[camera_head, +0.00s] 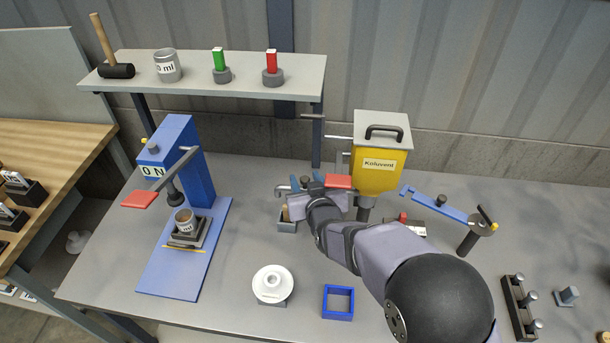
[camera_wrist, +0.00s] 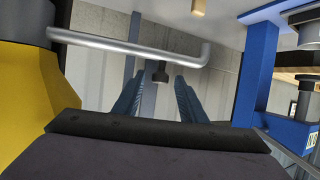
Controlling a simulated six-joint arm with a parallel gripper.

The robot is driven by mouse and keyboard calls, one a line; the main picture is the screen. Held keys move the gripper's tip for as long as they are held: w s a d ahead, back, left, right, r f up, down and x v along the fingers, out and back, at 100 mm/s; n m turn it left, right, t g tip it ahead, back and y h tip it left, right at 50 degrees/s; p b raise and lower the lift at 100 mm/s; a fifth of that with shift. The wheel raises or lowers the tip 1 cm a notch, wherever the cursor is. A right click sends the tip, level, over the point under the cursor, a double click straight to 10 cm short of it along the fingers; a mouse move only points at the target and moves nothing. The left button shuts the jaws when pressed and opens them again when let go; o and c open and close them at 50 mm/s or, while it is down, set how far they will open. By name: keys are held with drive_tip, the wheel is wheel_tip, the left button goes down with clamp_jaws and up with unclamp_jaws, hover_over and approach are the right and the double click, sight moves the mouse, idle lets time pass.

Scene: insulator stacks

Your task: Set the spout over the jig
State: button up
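The spout (camera_head: 281,190) is a thin silver tube running left from the yellow hopper (camera_head: 372,172) labelled Koluvent. In the wrist view the spout (camera_wrist: 120,47) crosses in front of my fingers and bends at its free end. In the head view my gripper (camera_head: 306,180) is beside the spout, partly hidden by my arm. A small grey box (camera_head: 287,226) with a tan piece, possibly the jig, is near the spout's free end.
A red lever (camera_head: 339,181) is right of my gripper. A blue press (camera_head: 198,165) stands left, holding a cup (camera_head: 185,221). A white disc (camera_head: 272,284) and a blue square frame (camera_head: 338,302) lie in front. A blue swing arm (camera_head: 437,205) is right.

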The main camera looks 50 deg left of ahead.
drive_tip(key=shift+w+a+f, duration=0.25)
drive_tip(key=shift+w+a, duration=0.05)
drive_tip(key=shift+a, duration=0.25)
clamp_jaws()
drive_tip(key=shift+s+d, duration=0.1)
drive_tip(key=shift+d, duration=0.05)
